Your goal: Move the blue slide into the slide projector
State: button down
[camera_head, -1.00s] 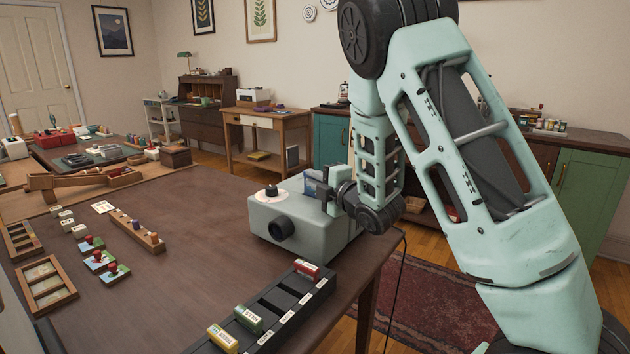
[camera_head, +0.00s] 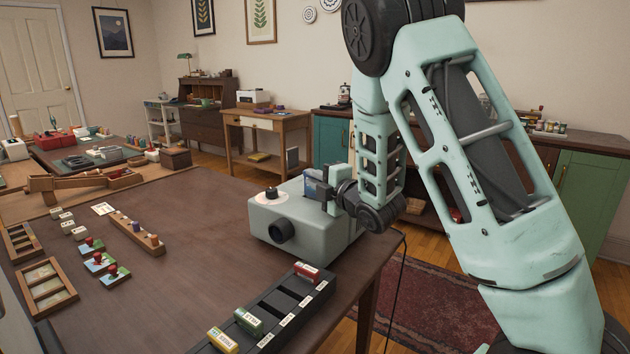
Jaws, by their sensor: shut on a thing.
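The slide projector (camera_head: 304,230) is a grey-green box with a dark lens and a round white dial, standing near the right edge of the brown table. My gripper (camera_head: 326,187) is at the top of the projector, on its right side. It is shut on the blue slide (camera_head: 314,183), which stands upright between the jaws. The slide's lower edge is at or just in the projector's top; I cannot tell how deep it sits. The fingers hide part of the slide.
A dark rack (camera_head: 283,306) with red, green and yellow slides stands in front of the projector. Wooden trays (camera_head: 46,287), stamps and a peg strip (camera_head: 137,232) lie at left. The table's middle (camera_head: 190,215) is clear. A cable hangs at the right edge.

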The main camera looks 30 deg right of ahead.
jog(key=shift+r, duration=0.1)
dwell(0.3)
jog(key=shift+f+b, duration=0.65)
jog(key=shift+b, duration=0.05)
jog(key=c, duration=1.4)
grip_release()
jog(key=shift+o, duration=0.2)
jog(key=shift+s, duration=0.1)
jog(key=shift+s, duration=0.2)
jog(key=shift+s+d+f+b, duration=0.1)
jog(key=shift+s+b, duration=0.15)
jog(key=shift+s, duration=0.85)
jog(key=shift+s+d+f+b, duration=0.1)
jog(key=shift+s+b, duration=0.1)
jog(key=shift+s, duration=0.9)
jog(key=shift+s+r, duration=0.2)
jog(key=shift+s, duration=0.35)
jog(key=shift+r, duration=0.1)
